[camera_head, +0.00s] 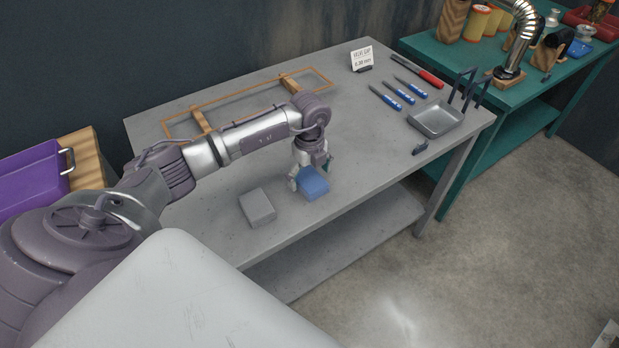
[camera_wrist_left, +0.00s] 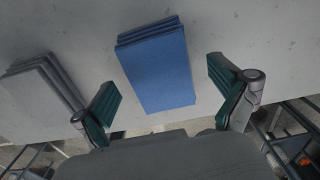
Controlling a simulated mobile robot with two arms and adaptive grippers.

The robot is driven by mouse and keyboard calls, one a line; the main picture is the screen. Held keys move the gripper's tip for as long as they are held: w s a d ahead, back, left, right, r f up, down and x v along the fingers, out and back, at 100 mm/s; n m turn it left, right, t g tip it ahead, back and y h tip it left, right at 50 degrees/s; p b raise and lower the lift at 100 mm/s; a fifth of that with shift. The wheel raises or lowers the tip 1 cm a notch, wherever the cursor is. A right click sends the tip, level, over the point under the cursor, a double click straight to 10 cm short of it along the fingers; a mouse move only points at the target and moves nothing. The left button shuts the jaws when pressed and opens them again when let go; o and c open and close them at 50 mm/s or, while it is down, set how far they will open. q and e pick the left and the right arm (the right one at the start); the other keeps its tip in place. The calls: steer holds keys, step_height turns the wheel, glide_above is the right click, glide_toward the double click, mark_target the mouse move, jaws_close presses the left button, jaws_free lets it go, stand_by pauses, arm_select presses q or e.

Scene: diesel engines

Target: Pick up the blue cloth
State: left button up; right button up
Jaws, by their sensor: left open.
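The blue cloth (camera_head: 314,186) is folded into a small stack on the grey table, near its front edge. It also shows in the left wrist view (camera_wrist_left: 158,68), lying between and ahead of my two fingers. My left gripper (camera_head: 308,184) is above the cloth and partly covers its far side. In the left wrist view the left gripper (camera_wrist_left: 168,100) has its fingers wide apart, with a gap on each side of the cloth. Whether the fingertips are level with the cloth is hard to tell. My right gripper is not in view.
A folded grey cloth (camera_head: 257,207) lies left of the blue one. An orange frame (camera_head: 180,127) lies at the table's back. Blue-handled tools (camera_head: 385,97), a metal tray (camera_head: 436,118) and a small sign (camera_head: 361,60) are on the right. The table's front middle right is clear.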

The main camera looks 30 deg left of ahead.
mark_target(315, 178)
arm_select(q)
steer(key=shift+f, duration=0.3)
steer(key=c, duration=1.2)
steer(key=shift+c, duration=0.2)
steer(key=shift+r, duration=0.5)
steer(key=r, duration=0.1)
steer(key=r+b, duration=0.1)
steer(key=d+r+b, duration=0.1)
steer(key=shift+w+r, duration=0.3)
steer(key=shift+w, duration=0.05)
steer(key=w+d+r+b, duration=0.3)
steer(key=w+d+r, duration=0.2)
steer(key=d, duration=0.4)
steer(key=shift+w+r, duration=0.3)
steer(key=shift+r, duration=0.45)
